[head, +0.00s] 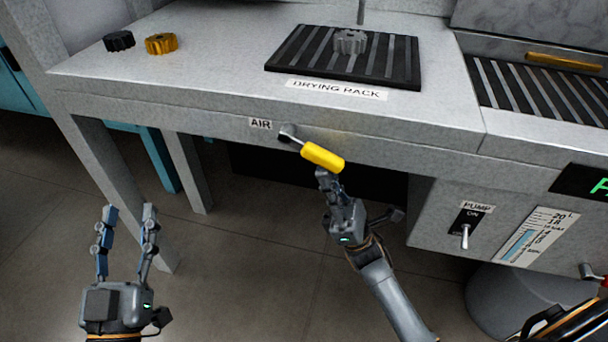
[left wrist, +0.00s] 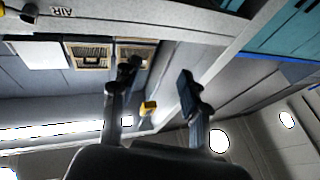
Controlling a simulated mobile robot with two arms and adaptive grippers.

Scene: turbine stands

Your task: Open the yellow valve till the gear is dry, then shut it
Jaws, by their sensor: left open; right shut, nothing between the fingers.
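The yellow valve handle (head: 322,156) is on the bench front beside the AIR label (head: 260,124). Its lever slants down to the right from the pivot (head: 287,132). My right gripper (head: 325,174) is shut and empty, with its fingertips just under the handle's right part; I cannot tell whether they touch. A grey gear (head: 350,41) sits on the black drying rack (head: 402,68), under a thin vertical nozzle (head: 361,12). I cannot tell whether the gear is wet. My left gripper (head: 130,212) is open and empty, low at the left, away from the bench.
A black gear (head: 119,41) and an orange gear (head: 161,43) lie at the bench's left. A PUMP switch (head: 466,236) and a level gauge (head: 538,237) are on the front panel at right. A bench leg (head: 120,190) stands behind my left gripper.

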